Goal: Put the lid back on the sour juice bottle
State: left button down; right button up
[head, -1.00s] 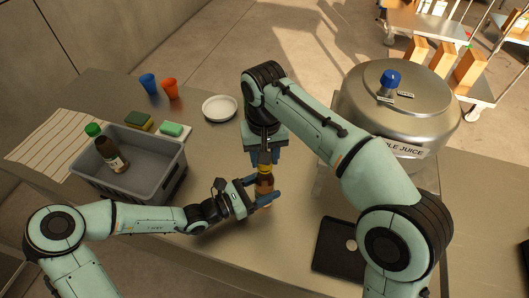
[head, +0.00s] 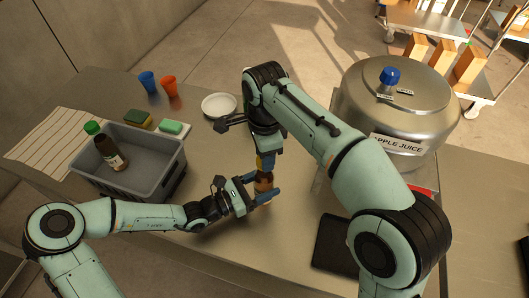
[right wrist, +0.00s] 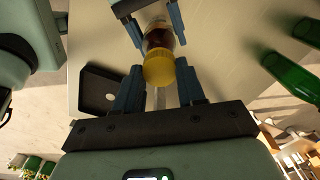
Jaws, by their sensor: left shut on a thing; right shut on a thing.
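My left gripper (head: 264,196) is shut on a small clear bottle (head: 264,184) with dark brown contents. It holds the bottle above the table; the bottle (right wrist: 158,36) also shows in the right wrist view. My right gripper (head: 266,163) is directly above the bottle, pointing down, shut on a yellow lid (right wrist: 159,68). The lid is in line with the bottle's mouth and appears to touch it; I cannot tell how far it is screwed on. Any label on the bottle is hidden.
A grey bin (head: 168,165) holds a brown bottle with a green cap (head: 110,155).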

jog(key=m, duration=1.1)
jog(key=shift+s+m, duration=0.1)
jog(key=shift+m, duration=0.2)
jog(key=shift+a+f+m, duration=0.1)
jog(key=shift+f+m, duration=0.05)
jog(key=shift+m, duration=1.95)
jog(key=o, duration=1)
